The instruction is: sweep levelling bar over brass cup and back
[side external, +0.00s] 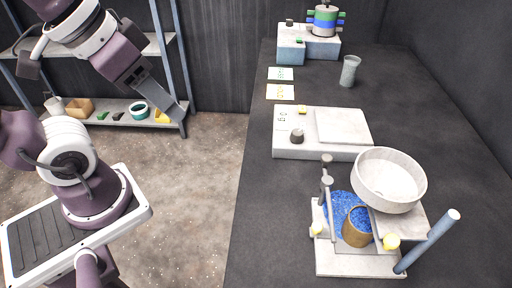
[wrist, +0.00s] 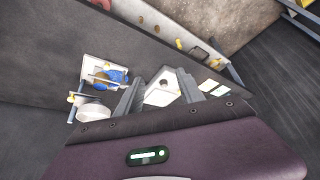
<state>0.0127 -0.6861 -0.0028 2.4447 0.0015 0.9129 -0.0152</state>
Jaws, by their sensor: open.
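The brass cup (side external: 357,228) stands on a pale base plate (side external: 350,265) at the front of the bench, with blue granules (side external: 341,205) around it. A grey bar (side external: 331,215), which looks like the levelling bar, lies beside the cup on its left. My gripper (side external: 182,118) is raised left of the bench, well apart from the cup. Its two fingers show spread and empty in the wrist view (wrist: 162,92).
A white round pan (side external: 388,182) and a blue post (side external: 428,240) stand close to the cup's right. A white device (side external: 292,150) with a dark knob lies behind. A grey tumbler (side external: 348,70) stands farther back. The bench's right side is clear.

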